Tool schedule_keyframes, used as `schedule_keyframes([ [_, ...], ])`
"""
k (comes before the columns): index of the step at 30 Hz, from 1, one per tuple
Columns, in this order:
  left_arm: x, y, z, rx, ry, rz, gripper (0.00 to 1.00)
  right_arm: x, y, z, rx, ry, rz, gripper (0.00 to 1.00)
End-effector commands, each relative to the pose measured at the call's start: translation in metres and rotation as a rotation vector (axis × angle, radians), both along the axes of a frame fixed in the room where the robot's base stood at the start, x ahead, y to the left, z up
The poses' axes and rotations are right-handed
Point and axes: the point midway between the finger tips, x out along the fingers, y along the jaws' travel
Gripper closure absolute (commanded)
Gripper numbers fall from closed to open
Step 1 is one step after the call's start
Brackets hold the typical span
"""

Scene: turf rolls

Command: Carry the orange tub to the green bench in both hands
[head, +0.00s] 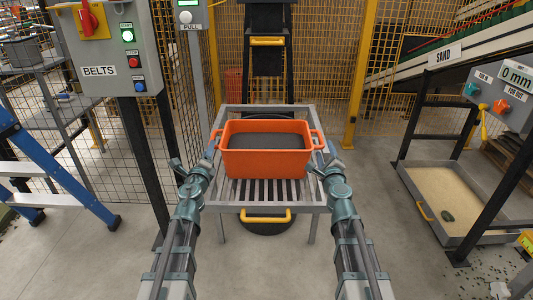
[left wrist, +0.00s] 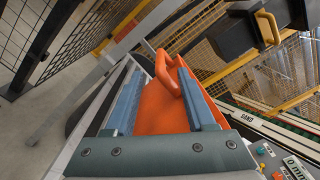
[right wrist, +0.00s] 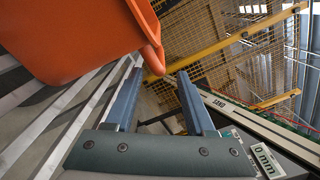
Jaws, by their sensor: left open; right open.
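The orange tub (head: 262,163) sits upright on a grey slatted stand (head: 312,203), with a dark grey surface inside and a handle at each side. My left gripper (head: 210,152) is open beside the left handle; in the left wrist view that handle (left wrist: 167,75) shows between and beyond the open fingers (left wrist: 160,95). My right gripper (head: 326,150) is open beside the right handle; in the right wrist view the handle (right wrist: 153,60) lies just beyond the open fingertips (right wrist: 158,82). I see neither gripper holding the tub. No green bench is recognisable in view.
A BELTS control box (head: 112,48) on a post stands at the left, near a blue ladder (head: 50,160). A sand tray (head: 443,195) lies on the floor at the right, under a SAND conveyor (head: 440,62). Yellow mesh fencing (head: 352,75) closes the back. Floor beside the stand is clear.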

Motion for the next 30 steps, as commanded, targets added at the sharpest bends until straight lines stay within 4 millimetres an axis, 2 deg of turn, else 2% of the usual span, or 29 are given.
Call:
schedule_keyframes([
  [1,0.015,0.000,0.000,0.000,0.000,0.000,0.45,0.015,0.000,0.000,0.000,0.000,0.000,0.45],
  [3,0.029,0.000,0.000,0.000,0.000,0.000,0.45,0.029,0.000,0.000,0.000,0.000,0.000,0.45],
  [9,0.065,-0.001,0.000,0.000,0.000,0.000,0.45,0.065,-0.001,0.000,-0.001,0.000,0.000,0.45],
  [12,0.077,-0.001,0.000,0.000,0.000,0.000,0.45,0.077,-0.001,0.000,-0.001,0.000,0.000,0.45],
  [16,0.084,-0.001,0.000,0.000,0.000,0.000,0.45,0.084,-0.001,0.000,-0.001,0.000,0.000,0.45],
  [24,0.084,-0.001,0.000,0.000,0.000,0.000,0.45,0.084,-0.001,0.000,-0.001,0.000,0.000,0.45],
  [26,0.084,-0.001,0.000,0.000,0.000,0.000,0.54,0.084,-0.001,0.000,-0.001,0.000,0.000,0.54],
  [30,0.084,-0.001,0.000,0.000,0.000,0.000,0.79,0.084,-0.001,0.000,-0.001,0.000,0.000,0.80],
])
